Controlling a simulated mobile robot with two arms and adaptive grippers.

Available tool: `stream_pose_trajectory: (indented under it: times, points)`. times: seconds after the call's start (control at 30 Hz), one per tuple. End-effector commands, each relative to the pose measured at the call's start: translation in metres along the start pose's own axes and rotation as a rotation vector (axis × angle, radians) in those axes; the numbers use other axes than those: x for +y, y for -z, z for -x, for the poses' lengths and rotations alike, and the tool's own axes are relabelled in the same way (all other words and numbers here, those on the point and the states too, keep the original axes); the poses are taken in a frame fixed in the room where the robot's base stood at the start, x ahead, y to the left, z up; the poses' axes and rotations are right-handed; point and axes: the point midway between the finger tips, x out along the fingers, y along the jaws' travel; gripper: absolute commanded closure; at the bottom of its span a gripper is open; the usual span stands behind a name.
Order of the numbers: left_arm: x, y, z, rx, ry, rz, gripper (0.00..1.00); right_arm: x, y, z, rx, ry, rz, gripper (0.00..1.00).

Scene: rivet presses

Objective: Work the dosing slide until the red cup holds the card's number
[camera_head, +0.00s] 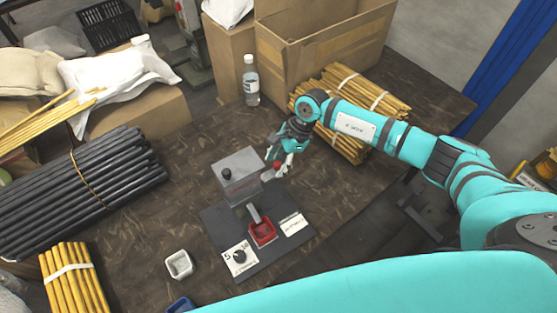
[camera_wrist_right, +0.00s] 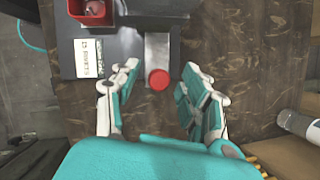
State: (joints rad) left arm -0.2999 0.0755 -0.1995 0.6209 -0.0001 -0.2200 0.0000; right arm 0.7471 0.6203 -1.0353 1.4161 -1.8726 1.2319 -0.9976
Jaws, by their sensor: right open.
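The grey dosing box (camera_head: 238,178) stands on a dark base plate (camera_head: 214,214), with a black knob on top and a chute toward the red cup (camera_head: 262,232). The red cup also shows in the wrist view (camera_wrist_right: 92,10), with something small inside. A white card (camera_head: 292,224) lies beside the cup; in the wrist view the card (camera_wrist_right: 88,58) seems to read 15 rivets. The grey slide (camera_wrist_right: 158,48) ends in a red knob (camera_wrist_right: 158,79). My right gripper (camera_head: 276,167) is open, its fingers either side of the knob, apart from it. My left gripper is out of view.
A dial plate (camera_head: 240,257) marked 5 and 10 sits on the base's front. A small pale cup (camera_head: 178,264) and a blue container (camera_head: 181,305) are at front left. Black rods (camera_head: 80,190) lie left.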

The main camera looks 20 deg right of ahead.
Motion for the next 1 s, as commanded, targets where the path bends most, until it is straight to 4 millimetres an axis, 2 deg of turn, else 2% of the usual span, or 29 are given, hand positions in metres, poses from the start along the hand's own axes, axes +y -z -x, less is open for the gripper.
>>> stream_pose_trajectory:
  times: [0.13, 0.47, 0.8, 1.0]
  points:
    - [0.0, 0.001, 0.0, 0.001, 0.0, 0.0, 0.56, 0.0, 0.0, 0.0, 0.0, 0.0, 0.0, 0.56]
    - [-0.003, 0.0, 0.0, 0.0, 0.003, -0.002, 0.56, 0.0, 0.0, 0.001, 0.0, 0.0, 0.0, 0.99]
    - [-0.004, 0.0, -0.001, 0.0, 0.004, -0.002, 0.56, 0.0, -0.001, 0.0, 0.0, 0.0, 0.001, 1.0]
    - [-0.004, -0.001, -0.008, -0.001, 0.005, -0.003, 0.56, 0.007, -0.027, -0.012, -0.002, 0.0, 0.006, 1.0]
